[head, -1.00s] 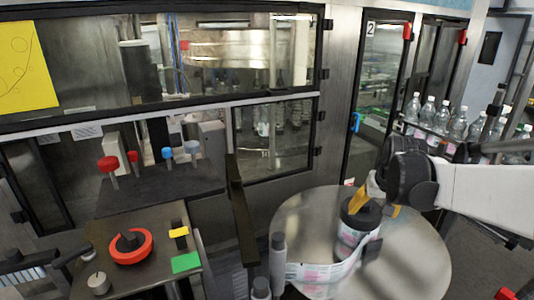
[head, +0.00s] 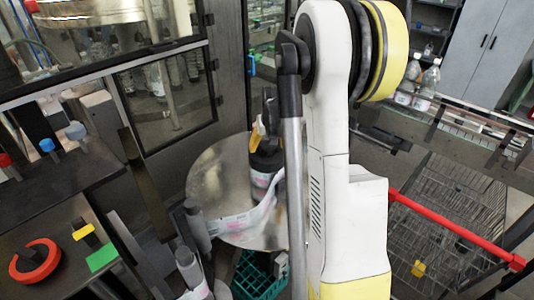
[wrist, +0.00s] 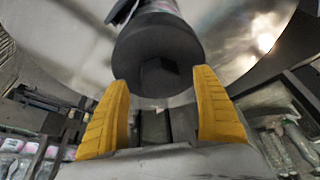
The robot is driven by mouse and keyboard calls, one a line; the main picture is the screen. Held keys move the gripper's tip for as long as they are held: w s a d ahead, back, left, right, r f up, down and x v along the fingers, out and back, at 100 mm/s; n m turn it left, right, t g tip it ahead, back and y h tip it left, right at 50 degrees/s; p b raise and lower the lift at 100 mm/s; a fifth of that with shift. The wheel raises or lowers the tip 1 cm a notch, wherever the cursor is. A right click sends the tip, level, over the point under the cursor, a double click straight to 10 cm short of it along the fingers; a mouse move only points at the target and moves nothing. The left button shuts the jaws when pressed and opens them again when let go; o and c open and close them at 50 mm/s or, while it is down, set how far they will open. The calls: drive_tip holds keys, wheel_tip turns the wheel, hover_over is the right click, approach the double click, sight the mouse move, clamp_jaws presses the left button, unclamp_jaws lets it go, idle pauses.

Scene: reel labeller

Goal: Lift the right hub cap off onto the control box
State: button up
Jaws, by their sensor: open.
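The right hub cap (head: 266,157) is the black cap on top of the label reel (head: 262,180), which stands on the round metal plate (head: 208,180). In the wrist view, the black cap (wrist: 140,50) with its raised block lies just ahead of my gripper (wrist: 161,80). The two yellow fingers are apart, with nothing held between them. In the head view my gripper (head: 257,134) is at the cap, partly hidden by my arm. I cannot tell whether the fingers touch it. The control box (head: 50,235), with a red-ringed knob, a yellow switch and a green patch, is at lower left.
A dark bench (head: 75,165) with red and blue knobs stands behind the control box. Grey posts (head: 197,225) stand left of the reel. A green crate (head: 258,275) is below the plate. A red bar (head: 450,228) and wire cart are at right.

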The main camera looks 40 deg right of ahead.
sight(267, 143)
drive_tip(key=shift+x, duration=0.8)
drive_tip(key=shift+r, duration=0.15)
drive_tip(key=c, duration=1.4)
wheel_tip(267, 143, up, 4)
drive_tip(key=shift+r, duration=0.15)
drive_tip(key=s+d+r, duration=0.5)
drive_tip(key=s+r, duration=0.2)
drive_tip(key=s, duration=0.3)
wheel_tip(267, 143, up, 7)
drive_tip(key=p, duration=0.3)
drive_tip(key=shift+s+f+p, duration=0.15)
drive_tip(key=shift+s+p, duration=0.1)
drive_tip(key=shift+p, duration=0.05)
